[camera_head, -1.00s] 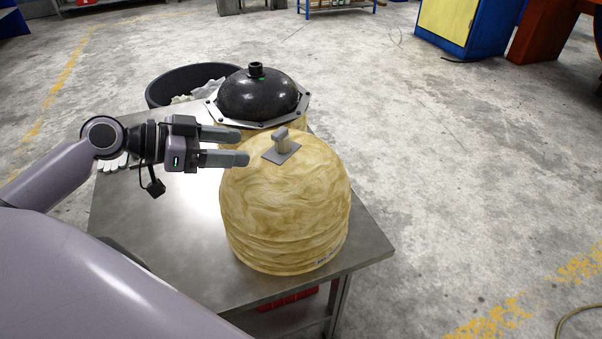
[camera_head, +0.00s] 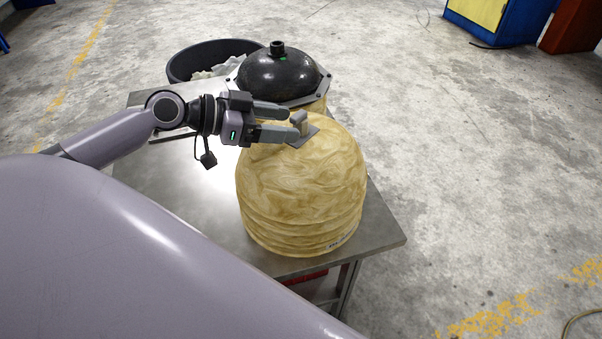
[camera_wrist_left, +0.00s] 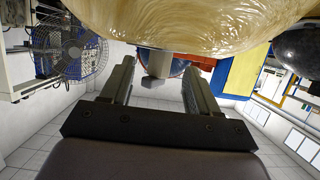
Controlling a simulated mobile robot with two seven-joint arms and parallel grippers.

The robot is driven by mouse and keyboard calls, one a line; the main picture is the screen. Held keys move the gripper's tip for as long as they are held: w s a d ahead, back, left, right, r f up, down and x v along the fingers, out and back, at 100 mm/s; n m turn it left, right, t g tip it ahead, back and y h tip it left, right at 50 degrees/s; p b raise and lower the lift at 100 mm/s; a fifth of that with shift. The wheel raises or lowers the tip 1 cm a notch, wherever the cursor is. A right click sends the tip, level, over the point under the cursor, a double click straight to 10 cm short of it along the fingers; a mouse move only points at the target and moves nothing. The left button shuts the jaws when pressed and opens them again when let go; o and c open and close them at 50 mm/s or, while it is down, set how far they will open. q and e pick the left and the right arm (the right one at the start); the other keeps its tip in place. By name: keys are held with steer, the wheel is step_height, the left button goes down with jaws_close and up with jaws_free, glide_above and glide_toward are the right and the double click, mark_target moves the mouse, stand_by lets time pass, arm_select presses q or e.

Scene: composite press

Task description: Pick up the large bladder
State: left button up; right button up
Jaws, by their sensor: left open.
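The large bladder (camera_head: 302,195) is a tan, swirled dome with ridges low on its side, standing on the metal table. A small grey handle (camera_head: 300,119) on a flat plate sits on its top. My left gripper (camera_head: 292,122) is open at the top of the bladder, its fingertips close to the handle. In the left wrist view, the picture is upside down; the bladder (camera_wrist_left: 185,22) fills the top and the handle (camera_wrist_left: 157,62) shows between the two open fingers (camera_wrist_left: 158,75). I cannot tell whether a finger touches it. My right gripper is not in view.
A black dome (camera_head: 278,75) with a metal flange stands just behind the bladder. A dark round bin (camera_head: 182,66) stands behind the table. The metal table (camera_head: 185,215) has bare room left of the bladder. Open concrete floor lies to the right.

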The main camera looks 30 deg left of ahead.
arm_select(q)
steer(key=shift+x, duration=1.05)
jaws_close()
steer(key=shift+r, duration=0.15)
